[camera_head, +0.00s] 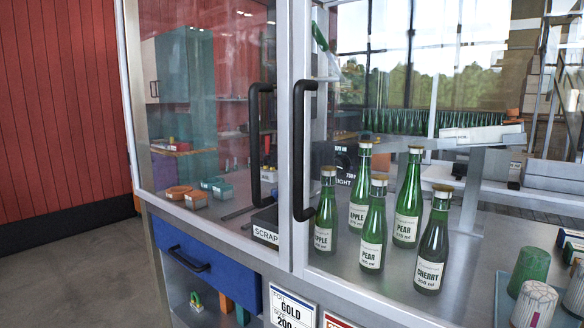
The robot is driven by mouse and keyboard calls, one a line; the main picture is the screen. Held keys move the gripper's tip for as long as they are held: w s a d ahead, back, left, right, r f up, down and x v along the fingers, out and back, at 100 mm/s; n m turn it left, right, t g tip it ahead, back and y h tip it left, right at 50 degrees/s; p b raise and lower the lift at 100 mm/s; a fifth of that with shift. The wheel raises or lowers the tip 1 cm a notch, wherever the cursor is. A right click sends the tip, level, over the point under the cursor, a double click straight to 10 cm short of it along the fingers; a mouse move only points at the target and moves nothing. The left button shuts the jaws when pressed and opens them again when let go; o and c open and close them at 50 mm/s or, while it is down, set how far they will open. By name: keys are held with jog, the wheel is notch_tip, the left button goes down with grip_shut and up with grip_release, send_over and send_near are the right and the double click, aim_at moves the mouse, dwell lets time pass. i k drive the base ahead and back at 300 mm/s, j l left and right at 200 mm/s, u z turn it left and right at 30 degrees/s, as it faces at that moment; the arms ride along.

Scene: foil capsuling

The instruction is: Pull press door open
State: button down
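The press front has glass panels in pale metal frames. Two upright black bar handles stand close together near the middle: a left handle (256,145) and a right handle (298,150). The right handle sits on the pale door frame post (297,240). The left handle is seen against the left glass panel (205,110). The frames at the handles look close together; I cannot tell from this view whether either door is ajar. My gripper is not in view, and nothing is seen holding either handle.
Several green bottles, such as the cherry bottle (431,245), stand on the grey worktop behind the right handle. Green and white capsules (530,270) sit at right. A black scrap bin (266,226) is low in the middle. A blue drawer (205,265) is below; open floor lies left.

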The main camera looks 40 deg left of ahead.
aim_at(283, 260)
jog(key=u, duration=0.4)
jog(key=j+u, duration=0.15)
jog(key=u, duration=0.2)
jog(key=k+j+u, duration=0.1)
jog(key=u, duration=0.65)
